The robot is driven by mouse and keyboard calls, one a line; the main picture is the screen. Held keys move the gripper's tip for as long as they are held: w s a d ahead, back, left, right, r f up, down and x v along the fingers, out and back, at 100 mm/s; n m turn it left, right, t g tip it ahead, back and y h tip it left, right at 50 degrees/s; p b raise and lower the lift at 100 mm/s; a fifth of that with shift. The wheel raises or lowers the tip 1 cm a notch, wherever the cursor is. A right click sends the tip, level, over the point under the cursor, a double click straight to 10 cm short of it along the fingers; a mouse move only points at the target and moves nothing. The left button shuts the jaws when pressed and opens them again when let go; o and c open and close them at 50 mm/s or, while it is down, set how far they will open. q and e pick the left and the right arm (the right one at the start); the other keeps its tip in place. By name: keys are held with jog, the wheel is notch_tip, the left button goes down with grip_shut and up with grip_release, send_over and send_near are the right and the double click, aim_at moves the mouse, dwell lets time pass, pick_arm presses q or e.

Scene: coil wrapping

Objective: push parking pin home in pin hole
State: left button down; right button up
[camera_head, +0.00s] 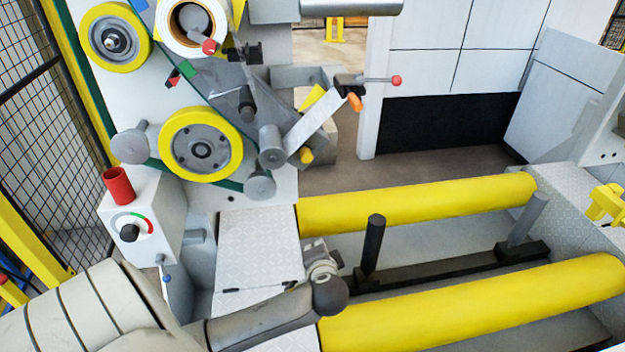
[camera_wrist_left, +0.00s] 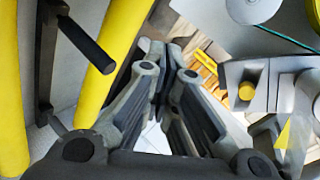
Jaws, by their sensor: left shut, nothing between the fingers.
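I cannot clearly pick out the parking pin or its pin hole in either view. A thin dark rod (camera_head: 260,287) lies near the front of the patterned plate (camera_head: 255,250), left of my left gripper; I cannot tell whether it is the pin. My left gripper (camera_head: 318,246) is above the right side of this plate, beside the near yellow roller. In the left wrist view its fingers (camera_wrist_left: 165,55) are shut and empty, pointing toward the machine's far side. My wrist hides part of the plate edge. My right gripper is not in view.
Two yellow rollers (camera_head: 430,200) (camera_head: 480,305) flank a dark bar (camera_head: 455,268) with a black post (camera_head: 375,245) and a grey post (camera_head: 527,218). The wrapping head (camera_head: 201,147) with red-knobbed levers is beyond. A control box (camera_head: 143,215) with a red lamp stands left.

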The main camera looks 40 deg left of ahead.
aim_at(307, 159)
pick_arm(q)
jog(key=w+a+r+t+y, duration=0.1)
jog(key=w+a+r, duration=0.2)
jog(key=w+a, duration=0.1)
jog(key=w+a+r+m+t+y+b, duration=0.1)
jog(key=w+a+r+y, duration=0.1)
jog(key=w+a+r, duration=0.2)
jog(key=w+a+r+t+y, duration=0.1)
jog(key=w+a+r+y, duration=0.1)
jog(key=w+a+r, duration=0.2)
jog(key=shift+a+r+m+t+b, duration=0.1)
jog(key=shift+a+m+t+b, duration=0.2)
jog(key=shift+b+x, duration=0.3)
jog(key=shift+x, duration=0.65)
jog(key=shift+r, duration=0.1)
jog(key=shift+w+a+b, duration=0.25)
jog(key=shift+a+b, duration=0.05)
jog(key=shift+a, duration=0.15)
jog(key=shift+p+v, duration=0.65)
jog(key=shift+v, duration=0.7)
jog(key=v, duration=1.2)
